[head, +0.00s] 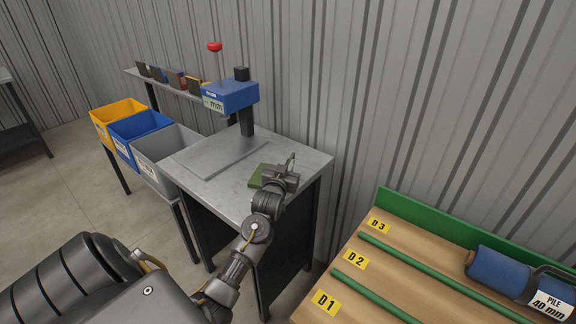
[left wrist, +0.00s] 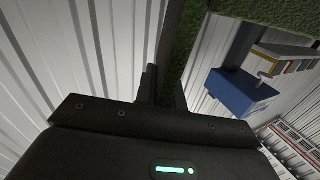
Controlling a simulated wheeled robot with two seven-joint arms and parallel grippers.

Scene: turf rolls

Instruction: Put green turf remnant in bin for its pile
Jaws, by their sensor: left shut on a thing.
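The green turf remnant (head: 257,175) is over the right part of the grey metal table (head: 225,195). My left gripper (head: 287,172) is shut on it, and the gripper hides part of it. I cannot tell whether the remnant touches the table top. In the left wrist view the turf (left wrist: 270,11) runs along the top edge, beyond my left fingers (left wrist: 162,88). Three bins stand left of the table: yellow (head: 122,108), blue (head: 142,124) and grey (head: 168,142). Their labels are too small to read. My right gripper is not in view.
A blue measuring device (head: 230,97) stands on a post at the table's back; its display ends in "mm". A shelf with small samples (head: 178,80) runs along the wall. A wooden rack (head: 400,285) at right holds a blue roll (head: 497,270) labelled "PILE 40 mm".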

